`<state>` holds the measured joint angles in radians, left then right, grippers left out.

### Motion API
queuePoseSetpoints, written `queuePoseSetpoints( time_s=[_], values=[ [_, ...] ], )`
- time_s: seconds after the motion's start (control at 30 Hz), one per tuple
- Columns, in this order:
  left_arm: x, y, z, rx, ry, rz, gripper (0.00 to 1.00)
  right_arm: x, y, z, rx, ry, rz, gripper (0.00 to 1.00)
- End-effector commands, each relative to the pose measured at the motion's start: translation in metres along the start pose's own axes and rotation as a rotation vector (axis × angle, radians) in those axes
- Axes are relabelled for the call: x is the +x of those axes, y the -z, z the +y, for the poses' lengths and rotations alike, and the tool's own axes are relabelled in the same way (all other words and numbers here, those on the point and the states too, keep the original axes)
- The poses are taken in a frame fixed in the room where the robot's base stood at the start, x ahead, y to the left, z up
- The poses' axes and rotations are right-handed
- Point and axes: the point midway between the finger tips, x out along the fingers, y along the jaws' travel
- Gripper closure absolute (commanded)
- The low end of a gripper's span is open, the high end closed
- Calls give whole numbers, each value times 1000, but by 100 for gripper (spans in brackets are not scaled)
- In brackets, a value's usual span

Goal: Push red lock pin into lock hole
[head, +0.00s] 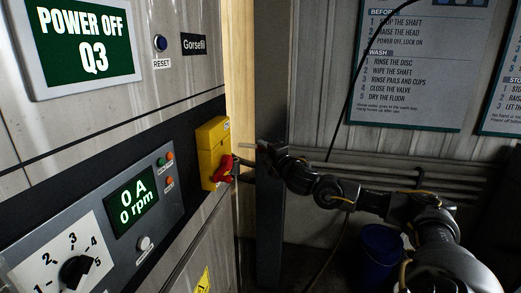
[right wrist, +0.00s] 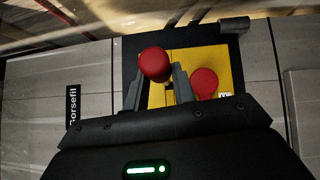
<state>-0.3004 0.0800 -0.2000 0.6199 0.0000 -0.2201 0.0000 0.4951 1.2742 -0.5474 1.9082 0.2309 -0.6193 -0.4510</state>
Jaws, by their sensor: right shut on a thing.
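A yellow switch box (head: 212,150) is mounted on the grey cabinet front, with red parts (head: 223,170) on its face. In the right wrist view the yellow box (right wrist: 190,60) carries two round red pieces. One, the red lock pin (right wrist: 155,62), has its round head between the fingers of my right gripper (right wrist: 157,78). The other red knob (right wrist: 204,82) is just right of the fingers. In the head view my right gripper (head: 246,166) reaches the box from the right, shut on the pin. The lock hole is hidden, so the pin's depth cannot be told. My left gripper is not in view.
A grey control panel (head: 100,215) with a 0 A / 0 rpm display and a dial is left of the box. Above is a POWER OFF Q3 screen (head: 85,40). A blue bucket (head: 378,262) stands lower right. Pipes (head: 400,175) run along the back wall.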

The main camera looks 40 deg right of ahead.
Motion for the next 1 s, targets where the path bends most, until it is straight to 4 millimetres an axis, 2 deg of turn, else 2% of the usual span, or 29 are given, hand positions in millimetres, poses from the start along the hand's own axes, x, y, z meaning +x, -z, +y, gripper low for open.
queuePoseSetpoints(
  time_s=[0.27, 0.7, 1.0],
  values=[
    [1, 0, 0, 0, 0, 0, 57, -4, -4, -1, 4, 6, -2, 100],
    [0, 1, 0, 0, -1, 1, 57, 27, 27, 0, 8, 3, 0, 100],
    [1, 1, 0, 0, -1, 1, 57, 37, 38, 0, 5, 5, 1, 100]
  ],
)
